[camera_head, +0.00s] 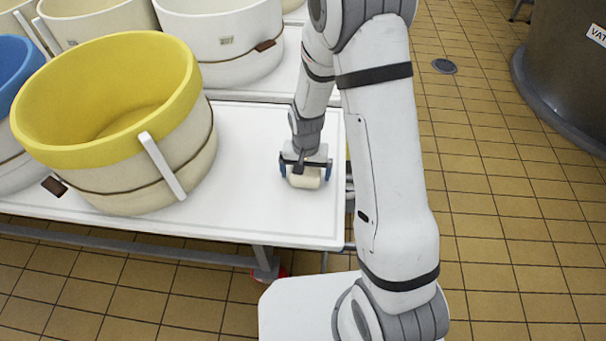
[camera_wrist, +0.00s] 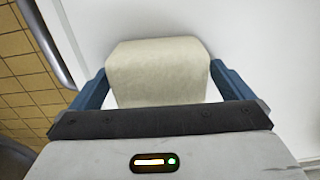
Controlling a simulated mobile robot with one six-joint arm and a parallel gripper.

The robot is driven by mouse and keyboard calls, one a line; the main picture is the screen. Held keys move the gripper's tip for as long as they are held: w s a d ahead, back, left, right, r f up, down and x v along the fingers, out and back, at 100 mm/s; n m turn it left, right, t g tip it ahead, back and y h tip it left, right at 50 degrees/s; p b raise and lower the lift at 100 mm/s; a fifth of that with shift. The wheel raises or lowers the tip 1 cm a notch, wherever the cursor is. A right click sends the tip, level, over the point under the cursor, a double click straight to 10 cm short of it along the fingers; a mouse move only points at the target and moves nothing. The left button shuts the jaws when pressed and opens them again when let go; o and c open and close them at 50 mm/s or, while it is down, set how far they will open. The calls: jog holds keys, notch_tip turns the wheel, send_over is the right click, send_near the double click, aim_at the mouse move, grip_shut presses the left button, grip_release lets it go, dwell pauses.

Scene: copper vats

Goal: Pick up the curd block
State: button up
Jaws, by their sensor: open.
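The curd block (camera_head: 305,179) is a small cream-coloured block on the white table top (camera_head: 250,205), near the table's right end. It also shows in the wrist view (camera_wrist: 157,72), where it fills most of the space between the fingers. My gripper (camera_head: 306,171) is at the block, with one blue finger on each side of it. In the wrist view my gripper (camera_wrist: 165,88) is open, with a narrow gap visible at the right finger. I cannot tell whether the left finger touches the block.
A large cream tub with a yellow rim (camera_head: 60,153) stands on the table left of my gripper. More tubs, including a white one (camera_head: 228,50), stand behind. A dark vat (camera_head: 560,75) stands far right. The table between tub and block is clear.

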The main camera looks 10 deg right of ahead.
jog(key=shift+f, duration=0.15)
jog(key=shift+c, duration=0.2)
jog(key=c, duration=1.2)
